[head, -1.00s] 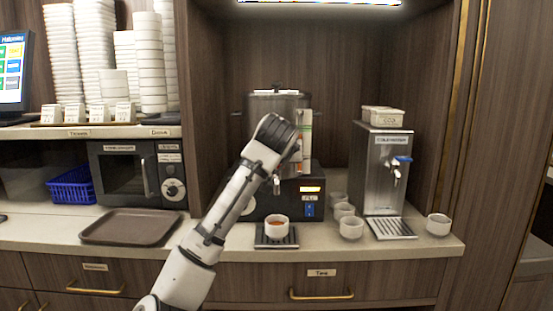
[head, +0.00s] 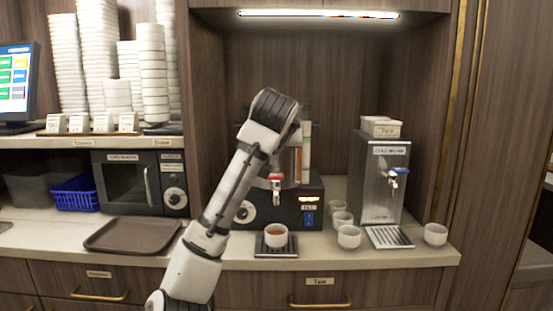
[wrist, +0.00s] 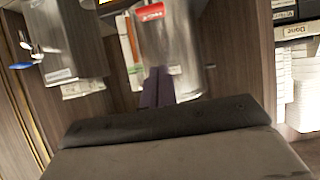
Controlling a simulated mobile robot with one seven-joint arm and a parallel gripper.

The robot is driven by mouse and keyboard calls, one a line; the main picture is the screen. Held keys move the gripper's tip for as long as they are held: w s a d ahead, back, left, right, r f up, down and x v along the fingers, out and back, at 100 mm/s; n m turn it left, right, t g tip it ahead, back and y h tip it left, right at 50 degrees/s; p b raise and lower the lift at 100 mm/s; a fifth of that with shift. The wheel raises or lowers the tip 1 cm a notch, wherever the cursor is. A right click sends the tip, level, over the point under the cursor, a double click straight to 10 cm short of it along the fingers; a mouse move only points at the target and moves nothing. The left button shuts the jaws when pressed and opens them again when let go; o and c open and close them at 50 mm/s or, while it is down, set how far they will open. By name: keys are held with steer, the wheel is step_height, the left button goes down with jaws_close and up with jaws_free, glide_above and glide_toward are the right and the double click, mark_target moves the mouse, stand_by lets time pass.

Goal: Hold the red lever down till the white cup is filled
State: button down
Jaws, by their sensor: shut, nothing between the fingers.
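The red lever (head: 276,176) is on the tap at the front of the dark dispenser (head: 285,207). The white cup (head: 277,241) stands upright on the drip tray under the tap. Reddish-brown liquid shows high inside it, close to the rim. My gripper is hidden behind my wrist in the head view. In the blurred wrist view my gripper (wrist: 158,88) is shut and empty in front of the dispenser. A red patch (wrist: 148,12) there is too blurred to name surely. In the head view the red lever is clear of my arm.
Several white cups (head: 349,237) stand right of the dispenser, near a steel water dispenser (head: 384,178) with a blue lever. A brown tray (head: 133,234) lies on the counter to the left. A microwave (head: 130,184) stands behind it.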

steer(key=shift+s+r, duration=1.55)
steer(key=shift+s, duration=0.05)
